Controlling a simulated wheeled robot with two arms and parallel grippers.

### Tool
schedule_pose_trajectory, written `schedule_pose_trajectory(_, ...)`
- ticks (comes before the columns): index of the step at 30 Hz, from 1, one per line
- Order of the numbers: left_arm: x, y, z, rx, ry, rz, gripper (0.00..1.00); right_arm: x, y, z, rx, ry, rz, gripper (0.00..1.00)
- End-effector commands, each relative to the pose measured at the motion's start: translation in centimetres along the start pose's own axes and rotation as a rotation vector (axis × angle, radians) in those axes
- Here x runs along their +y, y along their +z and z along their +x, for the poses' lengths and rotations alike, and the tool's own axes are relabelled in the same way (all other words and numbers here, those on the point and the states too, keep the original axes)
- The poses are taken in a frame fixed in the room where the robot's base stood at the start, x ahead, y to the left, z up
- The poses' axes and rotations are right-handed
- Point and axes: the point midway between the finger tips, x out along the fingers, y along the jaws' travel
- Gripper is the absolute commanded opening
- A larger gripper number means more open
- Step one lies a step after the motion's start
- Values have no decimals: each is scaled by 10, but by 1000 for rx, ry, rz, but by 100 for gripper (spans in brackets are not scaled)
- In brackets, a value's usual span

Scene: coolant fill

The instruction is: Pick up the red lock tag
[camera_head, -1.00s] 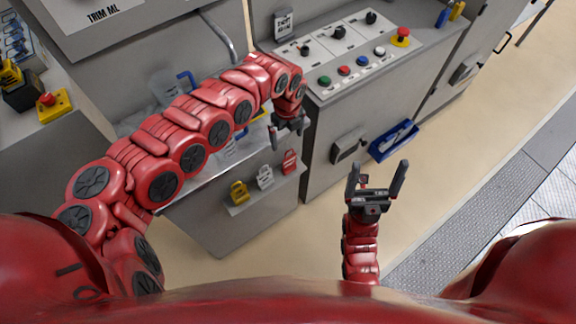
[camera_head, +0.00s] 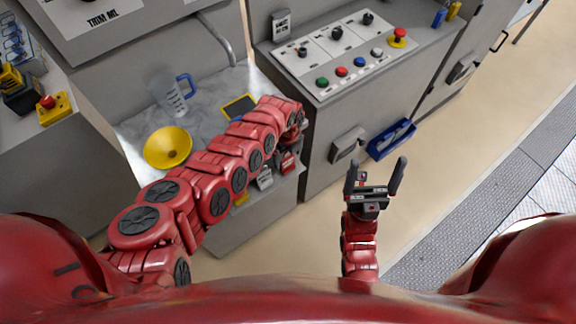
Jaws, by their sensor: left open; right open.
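The red lock tag (camera_head: 287,164) hangs on the front of the grey bench, at the right end of a row of tags. My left arm reaches across from the left. My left gripper (camera_head: 290,147) is open, close above the red tag and partly hidden by its own wrist. I cannot tell whether the fingers touch the tag or stand around it. My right gripper (camera_head: 376,178) is open and empty over the floor, right of the bench.
A white tag (camera_head: 265,180) and a mostly hidden yellow tag (camera_head: 240,199) hang left of the red one. A yellow funnel (camera_head: 167,147) and a clear jug (camera_head: 172,97) stand on the bench. A blue bin (camera_head: 391,140) is on the control cabinet's front.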

Motion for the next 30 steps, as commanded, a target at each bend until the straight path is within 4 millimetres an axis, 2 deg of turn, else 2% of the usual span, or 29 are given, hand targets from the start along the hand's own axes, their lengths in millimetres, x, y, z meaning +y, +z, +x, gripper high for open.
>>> schedule_pose_trajectory(3, 0, 0, 10, -1, 1, 1, 100, 0, 1, -5, 0, 0, 0, 90)
schedule_pose_trajectory(12, 0, 0, 11, 1, 0, 0, 98, 0, 1, -5, 0, 0, 0, 90)
schedule_pose_trajectory(27, 0, 0, 11, 0, -1, 0, 8, 0, 1, -5, 0, 0, 0, 90)
schedule_pose_trajectory(29, 0, 0, 11, 0, -1, 0, 0, 0, 1, -5, 0, 0, 0, 90)
schedule_pose_trajectory(30, 0, 0, 11, 0, -1, 0, 0, 0, 1, -5, 0, 0, 0, 90)
